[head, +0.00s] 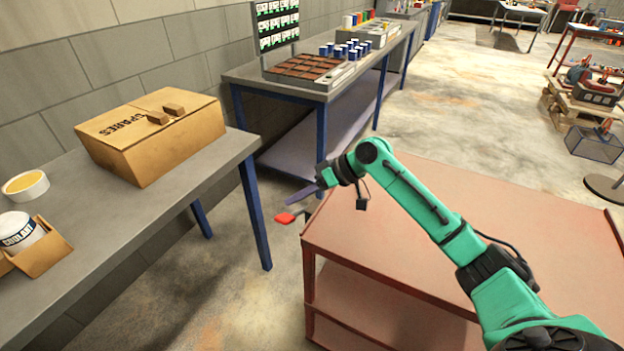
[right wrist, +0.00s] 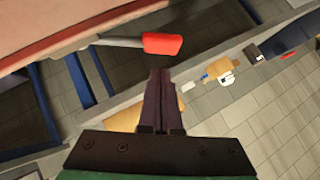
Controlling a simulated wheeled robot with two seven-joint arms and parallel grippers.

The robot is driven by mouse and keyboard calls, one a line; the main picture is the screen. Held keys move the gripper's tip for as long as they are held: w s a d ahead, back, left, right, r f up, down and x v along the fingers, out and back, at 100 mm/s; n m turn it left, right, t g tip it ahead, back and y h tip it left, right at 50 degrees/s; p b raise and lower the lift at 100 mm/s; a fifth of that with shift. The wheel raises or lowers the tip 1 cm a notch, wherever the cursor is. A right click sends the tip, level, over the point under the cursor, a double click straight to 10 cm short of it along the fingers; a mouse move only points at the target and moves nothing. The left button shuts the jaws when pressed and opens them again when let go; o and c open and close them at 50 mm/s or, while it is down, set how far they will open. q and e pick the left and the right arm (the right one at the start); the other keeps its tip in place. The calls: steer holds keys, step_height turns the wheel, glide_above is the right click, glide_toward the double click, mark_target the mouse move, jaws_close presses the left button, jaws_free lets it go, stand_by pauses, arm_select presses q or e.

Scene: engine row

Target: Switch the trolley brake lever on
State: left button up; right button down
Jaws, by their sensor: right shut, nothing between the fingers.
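The trolley (head: 450,200) is a reddish-brown two-deck cart in the lower right of the head view. Its brake lever (head: 285,218) has a red grip and sticks out to the left of the trolley's far left corner. In the right wrist view the red grip (right wrist: 162,44) sits on a grey shaft at the trolley's edge. My right gripper (head: 322,181) is shut and empty, just above and to the right of the red grip in the head view. In the right wrist view its fingertips (right wrist: 160,72) point at the grip, with a small gap showing. My left gripper is out of view.
A grey bench with blue legs (head: 225,165) stands at left, holding a SPARES box (head: 150,130) and a coolant tub (head: 20,232). A second bench (head: 240,75) behind carries a parts tray and blue cans. Open floor lies between the left bench and the trolley.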

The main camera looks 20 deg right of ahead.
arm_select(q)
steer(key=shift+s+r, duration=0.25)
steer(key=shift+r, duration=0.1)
arm_select(e)
steer(key=shift+s+a+f, duration=0.25)
steer(key=shift+f, duration=0.25)
steer(key=shift+s+a+f, duration=0.2)
steer(key=shift+f, duration=0.3)
